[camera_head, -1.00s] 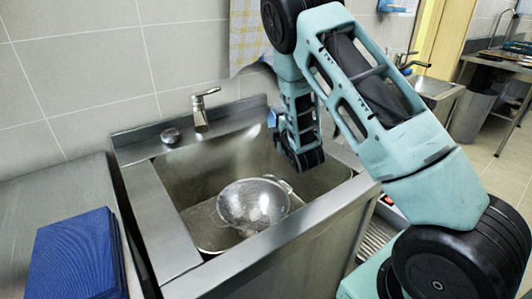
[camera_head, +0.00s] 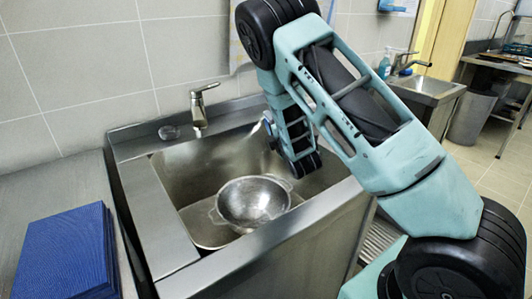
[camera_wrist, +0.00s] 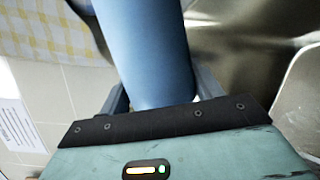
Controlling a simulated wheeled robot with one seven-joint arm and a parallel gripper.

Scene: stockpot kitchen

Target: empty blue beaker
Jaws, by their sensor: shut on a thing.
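In the wrist view a blue beaker (camera_wrist: 155,45) runs up between the fingers of my gripper (camera_wrist: 160,88), which is shut on it. Its far end is cut off by the top of the picture, so its mouth and contents do not show. In the head view my gripper is mostly hidden behind my wrist, over the back right of the sink (camera_head: 186,170). A small blue patch (camera_head: 268,125) shows beside the wrist and may be part of the beaker. I cannot tell its tilt.
A metal colander (camera_head: 250,205) sits in the sink basin. A tap (camera_head: 200,105) stands at the back edge. A stack of blue cloths or mats (camera_head: 62,255) lies on the counter at left. A checked cloth (camera_wrist: 45,28) hangs on the tiled wall.

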